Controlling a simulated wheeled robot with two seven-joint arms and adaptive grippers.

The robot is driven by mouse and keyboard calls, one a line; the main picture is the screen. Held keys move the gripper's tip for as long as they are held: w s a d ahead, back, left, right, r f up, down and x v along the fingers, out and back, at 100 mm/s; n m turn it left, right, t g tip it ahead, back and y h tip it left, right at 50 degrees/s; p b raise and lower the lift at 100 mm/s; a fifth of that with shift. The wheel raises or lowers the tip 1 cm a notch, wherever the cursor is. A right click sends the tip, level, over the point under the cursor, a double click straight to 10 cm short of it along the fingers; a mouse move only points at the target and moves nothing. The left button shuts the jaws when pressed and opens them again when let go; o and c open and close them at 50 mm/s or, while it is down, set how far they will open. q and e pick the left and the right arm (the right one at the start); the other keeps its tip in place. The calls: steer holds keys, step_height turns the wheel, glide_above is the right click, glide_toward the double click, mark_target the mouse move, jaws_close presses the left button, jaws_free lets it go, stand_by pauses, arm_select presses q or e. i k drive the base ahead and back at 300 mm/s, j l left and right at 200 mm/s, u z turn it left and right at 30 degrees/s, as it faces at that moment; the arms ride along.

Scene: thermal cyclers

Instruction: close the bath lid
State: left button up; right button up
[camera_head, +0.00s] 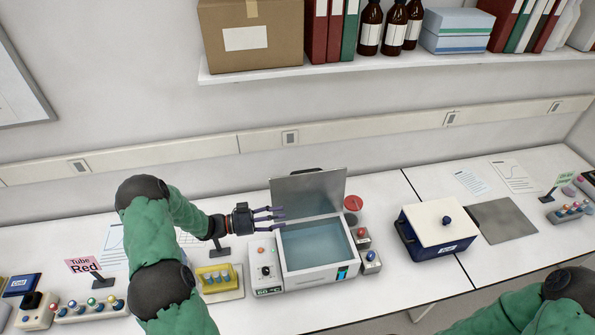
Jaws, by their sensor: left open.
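The bath (318,250) is a white box with water inside, standing on the bench at the middle. Its grey metal lid (310,193) stands raised at the back. A control panel with a knob and a green display (267,291) is at its left side. My left gripper (281,217) is open, its dark fingers pointing right, by the lower left part of the lid. I cannot tell whether the fingers touch the lid. My right arm (540,308) shows at the lower right corner, and its gripper is out of view.
A blue box with a white lid (434,225) stands to the right, beside a grey plate (502,221). Small blocks (371,263) flank the bath's right side. A shelf hangs above.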

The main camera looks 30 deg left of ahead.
mark_target(311, 192)
steer(key=i+j, duration=0.75)
